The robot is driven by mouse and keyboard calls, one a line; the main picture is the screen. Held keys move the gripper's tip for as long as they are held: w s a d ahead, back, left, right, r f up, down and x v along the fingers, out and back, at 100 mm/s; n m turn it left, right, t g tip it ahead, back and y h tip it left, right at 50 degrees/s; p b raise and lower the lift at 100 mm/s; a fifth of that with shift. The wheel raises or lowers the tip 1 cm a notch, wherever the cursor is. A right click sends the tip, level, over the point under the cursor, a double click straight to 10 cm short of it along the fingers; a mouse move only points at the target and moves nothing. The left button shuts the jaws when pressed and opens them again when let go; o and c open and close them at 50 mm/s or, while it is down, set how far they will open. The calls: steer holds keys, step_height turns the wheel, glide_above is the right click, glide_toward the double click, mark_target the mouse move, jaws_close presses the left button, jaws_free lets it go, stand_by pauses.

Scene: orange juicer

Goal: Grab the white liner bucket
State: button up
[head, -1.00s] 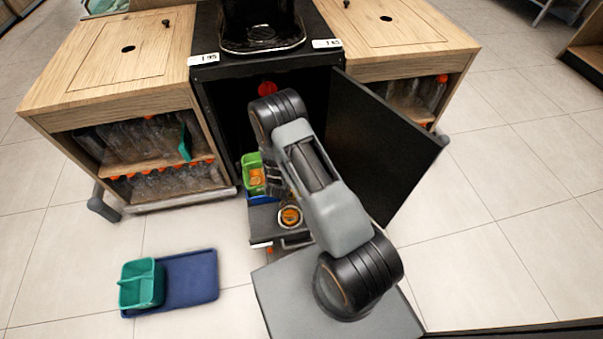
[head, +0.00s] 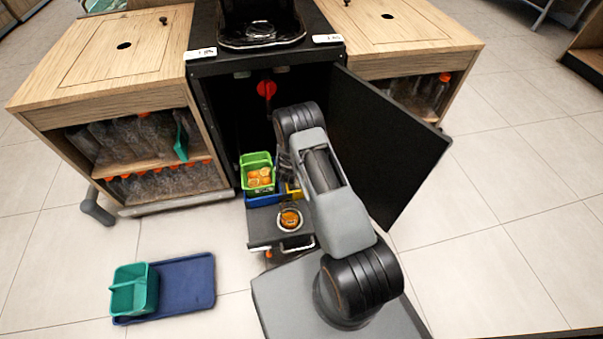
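No bucket is plainly visible as the white liner bucket. A small round container with a white rim and orange contents (head: 290,220) sits on a dark cart or shelf (head: 262,230) in front of the open cabinet; I cannot tell whether it is that bucket. My gripper (head: 284,165) is at the cabinet opening, just right of a green bin (head: 257,158) with orange pieces. My arm largely hides it, so I cannot see its fingers clearly or whether they hold anything. My arm also hides part of the cabinet's inside.
The black cabinet door (head: 385,150) stands open on the right. A blue tray (head: 267,200) and a yellow item (head: 293,191) are close to my gripper. A teal caddy (head: 133,290) and a dark blue mat (head: 187,283) are on the floor at left.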

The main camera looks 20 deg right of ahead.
steer(key=shift+w+d, duration=0.1)
steer(key=shift+c, duration=0.4)
jaws_close()
stand_by(1.0)
